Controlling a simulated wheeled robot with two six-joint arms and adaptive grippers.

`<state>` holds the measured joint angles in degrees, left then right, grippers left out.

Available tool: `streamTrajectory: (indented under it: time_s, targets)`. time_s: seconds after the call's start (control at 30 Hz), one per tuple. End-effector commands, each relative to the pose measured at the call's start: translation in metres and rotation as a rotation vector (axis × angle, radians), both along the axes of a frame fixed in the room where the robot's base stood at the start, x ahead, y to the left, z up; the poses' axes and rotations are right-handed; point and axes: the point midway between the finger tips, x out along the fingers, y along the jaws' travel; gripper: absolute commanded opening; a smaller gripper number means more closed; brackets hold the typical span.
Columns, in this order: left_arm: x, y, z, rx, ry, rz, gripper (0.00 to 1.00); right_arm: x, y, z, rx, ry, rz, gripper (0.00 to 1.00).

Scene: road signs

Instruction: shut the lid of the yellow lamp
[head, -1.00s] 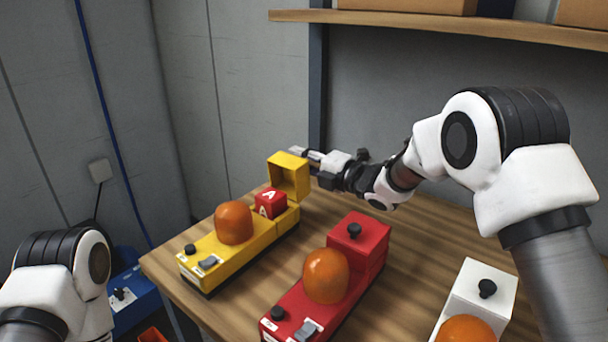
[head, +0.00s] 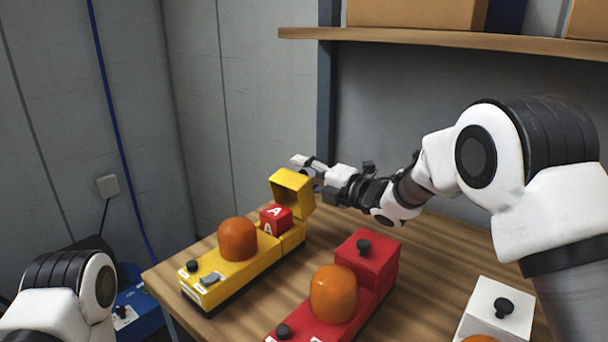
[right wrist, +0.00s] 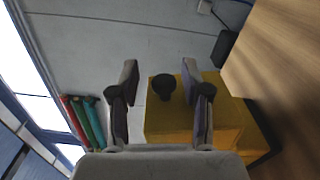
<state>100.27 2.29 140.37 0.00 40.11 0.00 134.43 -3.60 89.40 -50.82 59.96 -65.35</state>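The yellow lamp (head: 232,276) stands at the table's left side with an orange dome (head: 238,240) on it. Its yellow lid (head: 291,182) is raised and tilted at the far end, with its hollow side facing the camera. A red block (head: 276,219) marked A sits in the compartment below the lid. My right gripper (head: 312,166) is behind the lid, close to it. In the right wrist view, the fingers (right wrist: 160,78) are apart, with the lid's black knob (right wrist: 163,86) seen between them; contact is unclear. My left gripper is out of view.
A red lamp (head: 372,262) stands right of the yellow one, and a white lamp (head: 495,310) is at the front right. A wooden shelf (head: 450,42) with boxes hangs above the back. Bare table (head: 440,250) lies between the red and white lamps.

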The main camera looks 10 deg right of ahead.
Motion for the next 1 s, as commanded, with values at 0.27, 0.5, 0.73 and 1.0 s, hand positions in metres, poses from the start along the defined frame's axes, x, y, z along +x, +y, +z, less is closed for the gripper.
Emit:
streamTrajectory:
  time_s: [0.27, 0.5, 0.73, 1.0]
  targets:
    - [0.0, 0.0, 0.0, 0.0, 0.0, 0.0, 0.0, -0.002, -0.002, -0.001, -0.001, 0.002, -0.001, 0.48]
    - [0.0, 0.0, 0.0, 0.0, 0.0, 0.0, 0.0, -0.033, -0.035, 0.0, 0.003, 0.004, -0.004, 0.48]
    - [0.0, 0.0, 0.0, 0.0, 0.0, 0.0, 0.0, -0.073, -0.073, 0.0, 0.003, 0.001, -0.003, 0.48]
    - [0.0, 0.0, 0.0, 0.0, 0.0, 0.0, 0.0, -0.086, -0.085, -0.001, 0.0, 0.001, 0.0, 0.48]
